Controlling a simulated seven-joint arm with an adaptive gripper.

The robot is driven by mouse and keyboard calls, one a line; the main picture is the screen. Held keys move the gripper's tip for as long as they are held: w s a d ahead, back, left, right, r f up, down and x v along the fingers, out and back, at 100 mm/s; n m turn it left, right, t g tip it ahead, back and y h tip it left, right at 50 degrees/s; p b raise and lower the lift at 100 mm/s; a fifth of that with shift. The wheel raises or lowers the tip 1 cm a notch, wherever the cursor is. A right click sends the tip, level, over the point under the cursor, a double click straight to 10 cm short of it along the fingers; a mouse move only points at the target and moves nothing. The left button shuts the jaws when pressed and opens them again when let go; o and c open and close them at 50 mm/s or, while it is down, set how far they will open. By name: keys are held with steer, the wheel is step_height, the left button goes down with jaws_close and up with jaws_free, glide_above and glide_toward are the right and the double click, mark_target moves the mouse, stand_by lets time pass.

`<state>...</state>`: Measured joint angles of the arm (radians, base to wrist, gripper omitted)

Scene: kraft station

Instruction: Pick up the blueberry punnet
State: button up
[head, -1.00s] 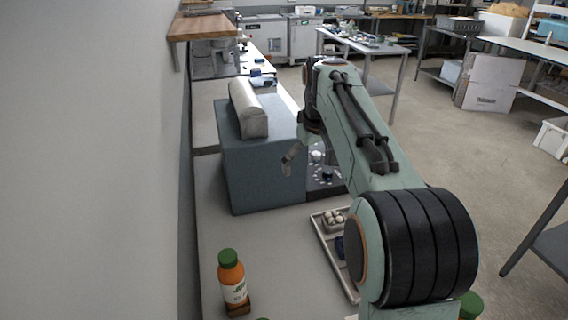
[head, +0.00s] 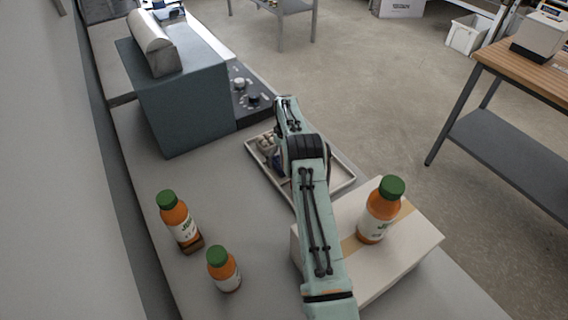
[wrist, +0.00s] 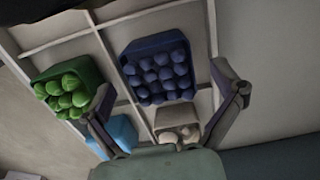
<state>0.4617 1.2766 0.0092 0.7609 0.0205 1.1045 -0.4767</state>
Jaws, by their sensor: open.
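The blueberry punnet (wrist: 158,70) is a dark blue tub of round berries in a compartment of the divided tray (wrist: 137,17). In the head view only a dark blue bit (head: 277,160) shows beside my arm. My gripper (wrist: 163,82) is open, its fingers spread on either side of the punnet's near part in the wrist view. Nothing is between the fingers in their grip; whether they touch the punnet I cannot tell. In the head view my arm hides the gripper.
The tray also holds a green punnet (wrist: 67,90), a light blue item (wrist: 119,133) and a tub of pale round items (wrist: 179,130). A grey-blue block (head: 190,110) stands behind.

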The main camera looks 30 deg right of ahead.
steer(key=shift+f, duration=0.45)
steer(key=c, duration=1.3)
steer(key=shift+o, duration=0.2)
